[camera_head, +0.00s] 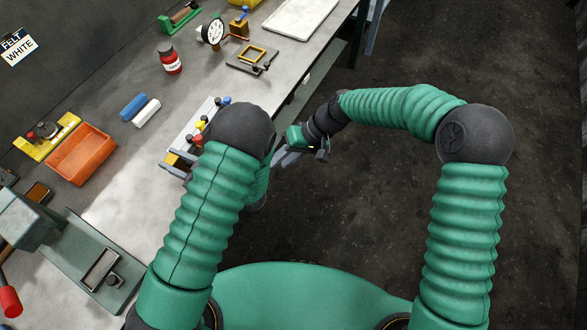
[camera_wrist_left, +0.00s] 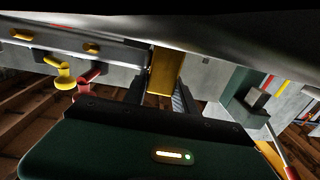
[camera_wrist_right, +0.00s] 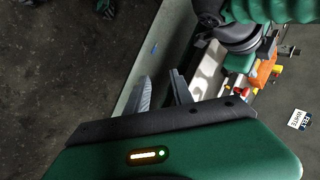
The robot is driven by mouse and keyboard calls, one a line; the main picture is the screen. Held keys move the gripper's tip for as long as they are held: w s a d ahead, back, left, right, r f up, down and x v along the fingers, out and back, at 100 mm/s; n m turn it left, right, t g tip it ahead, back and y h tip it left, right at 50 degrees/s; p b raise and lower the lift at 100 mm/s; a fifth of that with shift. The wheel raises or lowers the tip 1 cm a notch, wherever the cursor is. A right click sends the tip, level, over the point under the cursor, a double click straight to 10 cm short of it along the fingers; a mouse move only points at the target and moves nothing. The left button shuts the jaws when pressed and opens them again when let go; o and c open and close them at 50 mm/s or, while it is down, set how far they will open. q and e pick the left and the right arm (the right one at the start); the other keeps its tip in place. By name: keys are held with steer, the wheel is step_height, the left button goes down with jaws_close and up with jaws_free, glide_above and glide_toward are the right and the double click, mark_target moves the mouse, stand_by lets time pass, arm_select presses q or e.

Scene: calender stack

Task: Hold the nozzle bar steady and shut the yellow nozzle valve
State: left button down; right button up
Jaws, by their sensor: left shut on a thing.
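The nozzle bar (camera_head: 192,132) is a pale bar on the bench with coloured valves along it, partly hidden by my left arm in the head view. The yellow nozzle valve (camera_head: 199,125) sits between a blue and a red one. In the left wrist view the yellow valve (camera_wrist_left: 64,76) hangs from the bar (camera_wrist_left: 115,50), beside a red valve (camera_wrist_left: 90,75). My left gripper (camera_wrist_left: 160,92) is shut on a brass-coloured block (camera_wrist_left: 165,70) at the bar's end. My right gripper (camera_head: 287,157) is open and empty, off the bench edge; its fingers also show in the right wrist view (camera_wrist_right: 161,88).
An orange bin (camera_head: 80,153), blue and white blocks (camera_head: 140,108), a red jar (camera_head: 169,60) and a dial gauge (camera_head: 213,33) stand on the bench (camera_head: 120,190). A grey-green machine (camera_head: 85,265) is at lower left. Open floor lies right of the bench.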

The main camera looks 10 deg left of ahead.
arm_select(q)
steer(key=shift+f, duration=0.1)
arm_select(e)
steer(key=s+d+m+t+h, duration=0.1)
steer(key=s+d+h, duration=0.2)
steer(key=d, duration=0.8)
steer(key=shift+r+t, duration=0.25)
steer(key=shift+t, duration=0.05)
steer(key=shift+s, duration=0.1)
arm_select(q)
steer(key=c, duration=1.4)
jaws_free()
steer(key=o, duration=0.5)
steer(key=shift+w+a, duration=0.1)
arm_select(e)
steer(key=shift+a+h, duration=0.1)
steer(key=shift+h, duration=0.2)
